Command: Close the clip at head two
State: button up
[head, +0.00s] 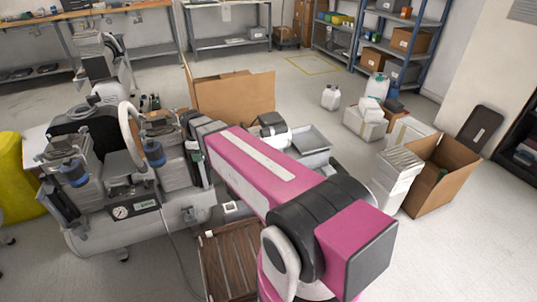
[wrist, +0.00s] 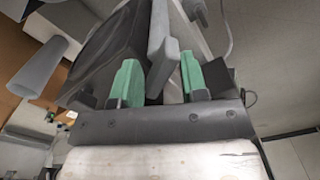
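The dental compressor stands at the left of the head view, with its pale tank (head: 95,237) low and its ribbed heads above. One head (head: 75,170) is at the left and another (head: 170,165) nearer my arm; which is head two I cannot tell. In the wrist view my gripper (wrist: 158,62) has its two green fingertips apart. A grey lever-like piece (wrist: 163,60), possibly the clip, lies between them, in front of a dark ribbed body (wrist: 105,50). Contact is unclear.
A pressure gauge (head: 120,212) sits on the compressor's front. An open cardboard box (head: 235,95) stands behind, and a wooden crate (head: 228,262) lies on the floor beside the tank. Boxes and jugs (head: 375,88) stand at the right. A grey cylinder (wrist: 40,68) shows in the wrist view.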

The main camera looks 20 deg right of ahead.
notch_tip(320, 180, up, 11)
jog(key=s+d+f+m, duration=0.5)
jog(key=d+f+m, duration=0.1)
jog(key=d, duration=0.2)
jog(key=s+d+f+m, duration=0.6)
jog(key=d, duration=0.2)
jog(key=w+d+f+m+t, duration=0.1)
jog(key=w+d, duration=0.1)
jog(key=d, duration=0.5)
jog(key=w+d+f+m+t, duration=0.1)
jog(key=w+d+m, duration=0.1)
jog(key=d, duration=0.5)
jog(key=shift+w+f+t+h, duration=0.3)
jog(key=shift+w+f+t, duration=0.1)
jog(key=shift+w, duration=0.35)
